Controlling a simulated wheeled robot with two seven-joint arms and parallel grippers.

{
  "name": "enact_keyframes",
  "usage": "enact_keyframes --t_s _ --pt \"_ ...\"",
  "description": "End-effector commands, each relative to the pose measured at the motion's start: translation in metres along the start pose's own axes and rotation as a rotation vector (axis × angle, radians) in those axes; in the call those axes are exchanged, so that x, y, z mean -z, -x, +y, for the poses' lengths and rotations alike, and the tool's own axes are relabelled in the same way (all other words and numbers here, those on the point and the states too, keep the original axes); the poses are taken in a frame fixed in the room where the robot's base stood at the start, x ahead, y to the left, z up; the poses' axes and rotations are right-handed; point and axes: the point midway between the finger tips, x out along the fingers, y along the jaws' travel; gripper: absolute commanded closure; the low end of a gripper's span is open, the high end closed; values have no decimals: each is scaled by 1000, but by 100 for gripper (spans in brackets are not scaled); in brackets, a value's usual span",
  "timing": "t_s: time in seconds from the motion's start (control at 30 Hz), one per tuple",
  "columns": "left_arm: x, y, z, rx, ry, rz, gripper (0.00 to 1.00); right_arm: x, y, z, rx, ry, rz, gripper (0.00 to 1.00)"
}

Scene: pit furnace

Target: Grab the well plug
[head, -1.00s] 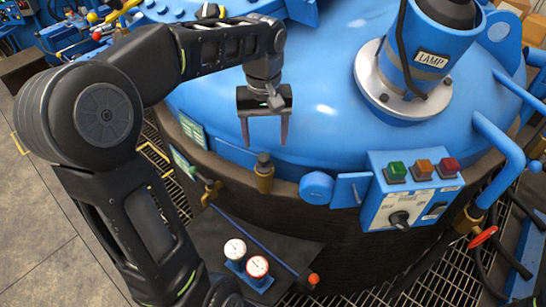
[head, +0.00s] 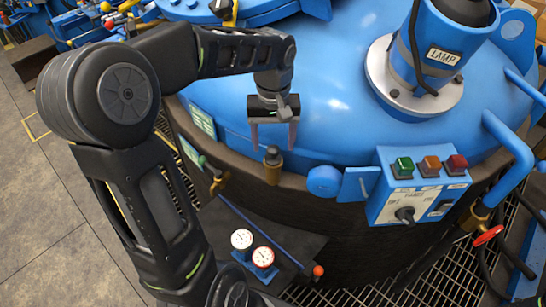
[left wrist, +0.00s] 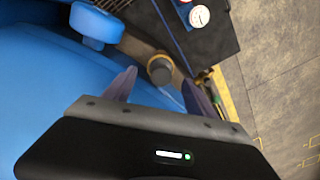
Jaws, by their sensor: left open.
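The well plug (head: 272,168) is a small brass fitting with a dark round cap, upright at the front rim of the blue furnace lid (head: 330,120). My left gripper (head: 273,147) is open and empty, pointing down at the plug. In the head view its fingertips flank the cap. In the left wrist view the plug (left wrist: 159,69) shows between the two fingers of the gripper (left wrist: 158,78), just past their tips. I cannot tell whether any finger touches it. My right gripper is not in view.
A control box (head: 418,188) with green, orange and red buttons hangs on the furnace front, right of the plug. A blue lamp housing (head: 432,45) stands on the lid. Two gauges (head: 252,250) sit below on a dark shelf. A red-handled valve (head: 488,236) is at right.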

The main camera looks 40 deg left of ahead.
Motion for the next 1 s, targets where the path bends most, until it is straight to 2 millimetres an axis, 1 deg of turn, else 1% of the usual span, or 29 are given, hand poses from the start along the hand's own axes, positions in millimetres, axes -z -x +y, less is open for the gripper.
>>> enact_keyframes --t_s 0.1,0.2,0.3,0.87,0.9,1.0 --pt "-3 -17 -2 2 0 -6 35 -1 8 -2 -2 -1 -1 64" --pt "-2 -32 -2 3 -1 -5 35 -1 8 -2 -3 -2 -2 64" --pt "-2 -38 -1 1 0 -2 35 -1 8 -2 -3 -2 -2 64" --pt "-1 -38 -1 1 0 -1 35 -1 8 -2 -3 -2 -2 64" --pt "-1 -38 -1 1 0 -1 36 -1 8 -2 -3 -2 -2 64" --pt "-1 -38 -1 1 0 -1 44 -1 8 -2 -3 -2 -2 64"
